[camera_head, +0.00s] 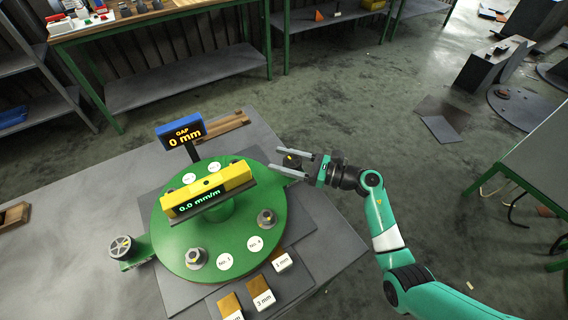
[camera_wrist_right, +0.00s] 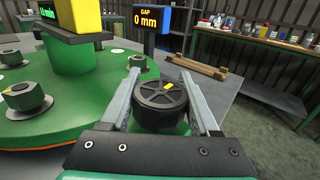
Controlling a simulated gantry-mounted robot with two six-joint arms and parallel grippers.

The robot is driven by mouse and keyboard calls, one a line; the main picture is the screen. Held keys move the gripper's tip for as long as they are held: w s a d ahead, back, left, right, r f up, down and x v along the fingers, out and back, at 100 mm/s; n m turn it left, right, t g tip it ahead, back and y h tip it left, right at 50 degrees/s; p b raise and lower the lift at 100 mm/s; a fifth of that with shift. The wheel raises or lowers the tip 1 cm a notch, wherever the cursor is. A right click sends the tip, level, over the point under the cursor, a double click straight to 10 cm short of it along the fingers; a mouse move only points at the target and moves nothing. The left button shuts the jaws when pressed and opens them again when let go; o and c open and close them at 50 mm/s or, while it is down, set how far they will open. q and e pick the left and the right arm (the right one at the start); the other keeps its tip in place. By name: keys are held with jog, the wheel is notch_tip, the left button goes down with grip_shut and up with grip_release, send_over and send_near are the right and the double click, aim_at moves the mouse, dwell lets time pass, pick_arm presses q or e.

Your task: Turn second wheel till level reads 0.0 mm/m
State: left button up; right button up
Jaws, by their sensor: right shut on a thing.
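The yellow level (camera_head: 208,191) lies across the top of the green disc (camera_head: 180,248), and its display reads 0.0 mm/m. My right gripper (camera_head: 279,161) comes in from the right and is shut on a dark wheel (camera_head: 291,161) at the disc's right side. In the right wrist view the wheel (camera_wrist_right: 160,93) sits between the two grey fingers, with a yellow mark on its top. Another wheel (camera_head: 121,247), grey and spoked, stands on the disc's left side, with no gripper on it. My left gripper is not in view.
A blue gauge (camera_head: 181,132) behind the disc reads GAP 0 mm. Several labelled blocks, one a 3 mm block (camera_head: 264,299), lie in front of the disc. Nuts such as this one (camera_head: 196,258) stand up from the disc. A wooden piece (camera_head: 225,126) lies behind.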

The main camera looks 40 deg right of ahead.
jog(key=shift+f+n+g+y+b, duration=0.3)
jog(key=shift+n+y+b, duration=0.1)
jog(key=shift+y, duration=0.2)
jog(key=shift+s+a+r, duration=0.1)
jog(key=shift+r, duration=0.15)
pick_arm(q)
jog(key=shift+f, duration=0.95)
pick_arm(e)
jog(key=o, duration=1.4)
pick_arm(q)
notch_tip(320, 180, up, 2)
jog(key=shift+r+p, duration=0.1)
jog(key=shift+p, duration=1)
pick_arm(e)
jog(key=v, duration=1.1)
jog(key=shift+s+d, duration=0.15)
jog(key=shift+d, duration=0.15)
